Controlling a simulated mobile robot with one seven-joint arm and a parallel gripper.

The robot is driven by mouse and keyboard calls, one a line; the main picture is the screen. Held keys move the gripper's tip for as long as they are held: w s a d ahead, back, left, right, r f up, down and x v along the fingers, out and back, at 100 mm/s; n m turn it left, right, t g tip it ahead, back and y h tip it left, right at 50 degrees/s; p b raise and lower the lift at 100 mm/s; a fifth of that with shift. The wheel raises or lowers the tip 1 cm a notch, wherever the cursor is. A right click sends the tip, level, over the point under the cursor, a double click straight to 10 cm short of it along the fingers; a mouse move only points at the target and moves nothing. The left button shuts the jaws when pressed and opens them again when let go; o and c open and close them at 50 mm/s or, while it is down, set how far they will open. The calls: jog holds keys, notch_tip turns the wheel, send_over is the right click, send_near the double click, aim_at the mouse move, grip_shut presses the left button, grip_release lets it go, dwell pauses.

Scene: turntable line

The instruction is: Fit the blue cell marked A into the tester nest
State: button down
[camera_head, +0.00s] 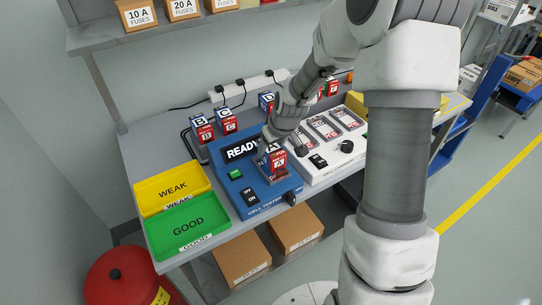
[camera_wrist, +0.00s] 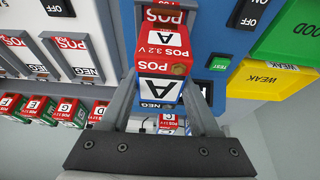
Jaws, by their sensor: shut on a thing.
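My gripper (camera_wrist: 165,105) is shut on the blue cell marked A (camera_wrist: 157,88), one finger on each side of it. The cell has a blue NEG end and a red POS 3.2 V face. In the head view my gripper (camera_head: 275,146) and the cell (camera_head: 278,161) are over the blue tester (camera_head: 258,193), at its nest (camera_head: 275,178). The nest's red POS mark (camera_wrist: 165,16) shows just past the cell in the wrist view. I cannot tell whether the cell touches the nest floor. The tester display reads READY.
A white charger (camera_head: 325,152) with several bays stands right of the tester. Other cells (camera_head: 203,128) stand behind on the bench. A yellow WEAK tray (camera_head: 170,188) and a green GOOD tray (camera_head: 187,224) lie left. A shelf (camera_head: 190,32) with fuse boxes hangs above.

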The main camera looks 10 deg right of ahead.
jog(key=shift+f, duration=1.65)
jog(key=shift+f+b, duration=0.2)
jog(key=shift+b, duration=0.1)
jog(key=shift+c, duration=0.6)
grip_release()
jog(key=shift+r, duration=0.1)
jog(key=shift+s+r+p, duration=0.15)
jog(key=shift+r+p, duration=0.15)
jog(key=shift+r, duration=0.2)
jog(key=p+v, duration=0.1)
jog(key=v, duration=1)
